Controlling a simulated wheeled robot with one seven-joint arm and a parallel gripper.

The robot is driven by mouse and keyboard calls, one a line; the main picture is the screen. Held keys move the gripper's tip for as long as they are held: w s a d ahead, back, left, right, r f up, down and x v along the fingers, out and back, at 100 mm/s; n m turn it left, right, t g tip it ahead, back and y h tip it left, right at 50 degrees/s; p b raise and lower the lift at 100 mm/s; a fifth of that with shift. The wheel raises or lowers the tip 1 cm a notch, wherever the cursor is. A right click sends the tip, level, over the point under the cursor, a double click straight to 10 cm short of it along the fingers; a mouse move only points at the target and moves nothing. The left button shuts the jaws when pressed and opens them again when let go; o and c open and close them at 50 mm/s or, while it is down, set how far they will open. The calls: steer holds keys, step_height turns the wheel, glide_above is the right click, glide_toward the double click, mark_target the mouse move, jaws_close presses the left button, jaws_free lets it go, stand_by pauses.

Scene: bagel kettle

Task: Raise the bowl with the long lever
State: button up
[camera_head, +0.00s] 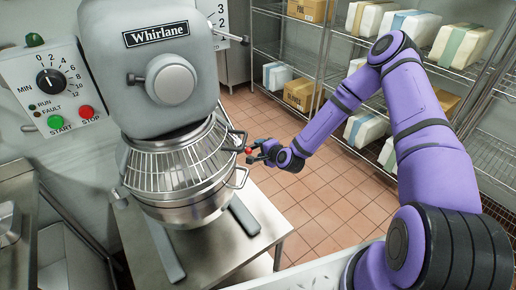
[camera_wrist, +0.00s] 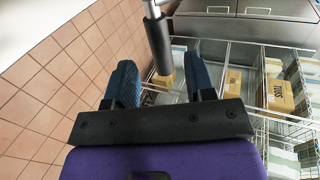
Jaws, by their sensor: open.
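The steel bowl (camera_head: 190,207) sits under the grey mixer head, with a wire guard (camera_head: 175,165) above it. A small red knob (camera_head: 248,150) shows at the bowl's right side, right at my gripper (camera_head: 257,152). In the wrist view, a metal rod with a dark cylindrical grip (camera_wrist: 158,42) reaches down between the two blue fingers of my gripper (camera_wrist: 162,72). The fingers stand apart with gaps on both sides of the grip. I cannot tell whether this rod is the long lever or whether it carries the red knob.
The mixer (camera_head: 150,65) stands on a steel table (camera_head: 262,222). A control panel (camera_head: 55,88) with a dial and green and red buttons is at left. Wire shelves (camera_head: 345,45) with boxes line the back right. Tiled floor (camera_head: 310,195) is clear between.

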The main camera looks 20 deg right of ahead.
steer(key=v, duration=0.8)
